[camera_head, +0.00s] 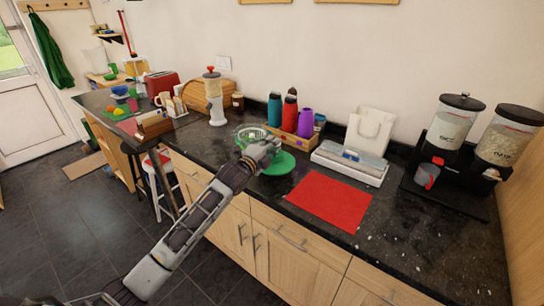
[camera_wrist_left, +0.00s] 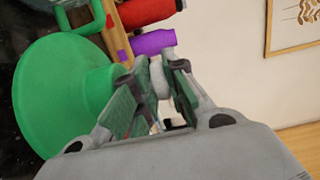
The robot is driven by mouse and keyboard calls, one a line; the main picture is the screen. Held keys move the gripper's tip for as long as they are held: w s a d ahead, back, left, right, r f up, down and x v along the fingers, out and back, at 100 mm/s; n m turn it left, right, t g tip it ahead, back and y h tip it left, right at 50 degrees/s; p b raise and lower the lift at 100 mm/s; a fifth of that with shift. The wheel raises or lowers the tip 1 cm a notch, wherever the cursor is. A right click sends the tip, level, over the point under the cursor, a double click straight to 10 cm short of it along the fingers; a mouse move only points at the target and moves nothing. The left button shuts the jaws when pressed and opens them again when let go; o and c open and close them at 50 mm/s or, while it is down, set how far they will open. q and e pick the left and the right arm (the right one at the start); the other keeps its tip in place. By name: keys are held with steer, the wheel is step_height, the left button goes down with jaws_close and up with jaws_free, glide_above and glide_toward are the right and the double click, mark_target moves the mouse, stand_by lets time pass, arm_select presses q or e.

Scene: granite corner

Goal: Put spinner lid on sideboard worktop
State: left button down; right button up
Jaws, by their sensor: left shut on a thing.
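The spinner lid (camera_head: 281,164) is a round green disc over the sideboard worktop (camera_head: 232,172), in front of the wooden bottle crate. My left gripper (camera_head: 266,152) is at the lid's upper left side and shut on it. In the left wrist view the lid (camera_wrist_left: 58,95) fills the left side, and its raised middle runs towards the fingers of my gripper (camera_wrist_left: 160,85). The exact grip point is hidden. I cannot tell whether the lid touches the worktop. The clear spinner bowl (camera_head: 250,133) stands just behind the gripper. My right gripper is not in view.
A red mat (camera_head: 329,200) lies to the right, with bare worktop beyond it. A crate (camera_head: 297,142) with bottles and a white box (camera_head: 348,165) stand behind. Cereal dispensers (camera_head: 452,122) stand at the right. The worktop's front edge is close.

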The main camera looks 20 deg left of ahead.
arm_select(q)
steer(key=shift+f, duration=0.2)
steer(key=shift+f, duration=1.9)
steer(key=shift+f, duration=0.15)
steer(key=c, duration=1.4)
jaws_free()
steer(key=shift+c, duration=0.2)
steer(key=v, duration=1.2)
